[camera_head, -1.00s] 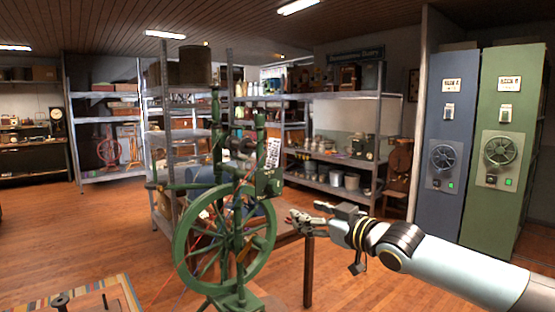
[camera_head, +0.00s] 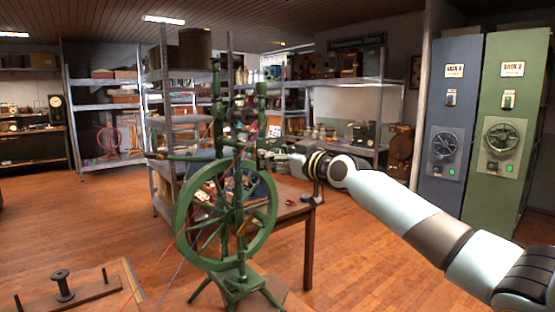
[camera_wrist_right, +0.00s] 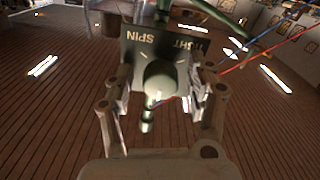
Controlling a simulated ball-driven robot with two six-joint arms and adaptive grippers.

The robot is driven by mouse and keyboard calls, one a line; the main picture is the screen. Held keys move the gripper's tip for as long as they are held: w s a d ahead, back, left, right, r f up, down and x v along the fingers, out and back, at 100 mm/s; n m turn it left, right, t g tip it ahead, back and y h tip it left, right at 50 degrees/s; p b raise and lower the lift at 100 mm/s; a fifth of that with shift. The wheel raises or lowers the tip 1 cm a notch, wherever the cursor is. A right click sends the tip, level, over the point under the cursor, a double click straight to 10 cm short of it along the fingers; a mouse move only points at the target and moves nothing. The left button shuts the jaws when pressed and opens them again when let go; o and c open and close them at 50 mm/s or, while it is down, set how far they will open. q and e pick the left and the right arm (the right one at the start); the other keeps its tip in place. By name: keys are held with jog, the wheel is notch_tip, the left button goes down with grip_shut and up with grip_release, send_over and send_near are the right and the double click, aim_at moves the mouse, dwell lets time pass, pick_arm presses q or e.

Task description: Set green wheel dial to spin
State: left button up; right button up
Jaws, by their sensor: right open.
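The green spinning wheel (camera_head: 226,215) stands upright in the middle of the head view. Its dark dial plate (camera_wrist_right: 135,50), lettered SPIN and TIGHT upside down, shows in the right wrist view. A round green dial knob (camera_wrist_right: 162,82) sticks out from the plate. My right gripper (camera_wrist_right: 160,98) is open, with one finger on each side of the knob; whether either finger touches it I cannot tell. In the head view my right gripper (camera_head: 275,158) is beside the wheel's upper right. Which word the dial points at is unclear. My left gripper is not in view.
A wooden table (camera_head: 294,212) stands behind the wheel. A bench with a spool (camera_head: 62,285) is at the front left. Red and blue threads run near the wheel. Blue (camera_head: 446,110) and green (camera_head: 498,190) cabinets stand at the right. Open floor lies right of the table.

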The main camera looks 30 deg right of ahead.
grip_shut()
dwell(0.4)
jog(key=m+p, duration=0.1)
jog(key=m, duration=0.4)
jog(key=shift+m, duration=0.4)
jog(key=m+p, duration=0.1)
jog(key=m, duration=0.5)
jog(key=shift+p, duration=0.35)
jog(key=m+p, duration=0.1)
jog(key=m, duration=0.5)
jog(key=shift+d+m+p, duration=0.1)
jog(key=shift+m+p, duration=0.2)
jog(key=shift+p, duration=0.05)
jog(key=m+p, duration=0.1)
jog(key=m, duration=0.4)
jog(key=shift+f, duration=0.15)
jog(key=shift+m, duration=0.3)
